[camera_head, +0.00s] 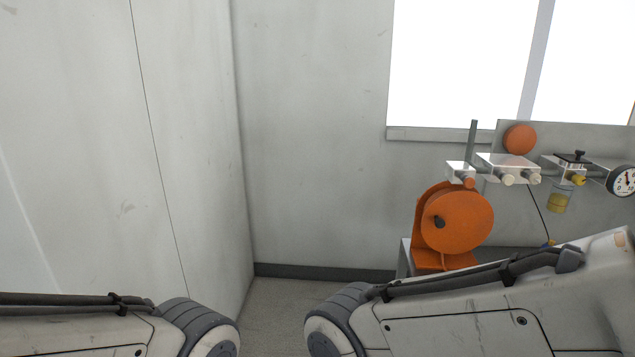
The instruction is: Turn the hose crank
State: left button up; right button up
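An orange hose reel (458,221) stands upright on an orange bracket at the right of the head view. A small dark knob (440,222), which looks like the crank handle, sticks out from the left part of the reel's round face. Parts of both my arms fill the bottom of the view, below and in front of the reel. Neither gripper shows, so I cannot see what they hold. My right arm hides part of the bench under the reel.
A bright window (460,65) is above. Grey walls enclose the left; some floor (285,300) is clear between my arms.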

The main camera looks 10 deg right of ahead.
aim_at(451, 220)
jog(key=u, duration=0.05)
jog(key=k, duration=1.1)
jog(key=z, duration=1.25)
jog(key=i, duration=1.5)
jog(key=u, duration=0.75)
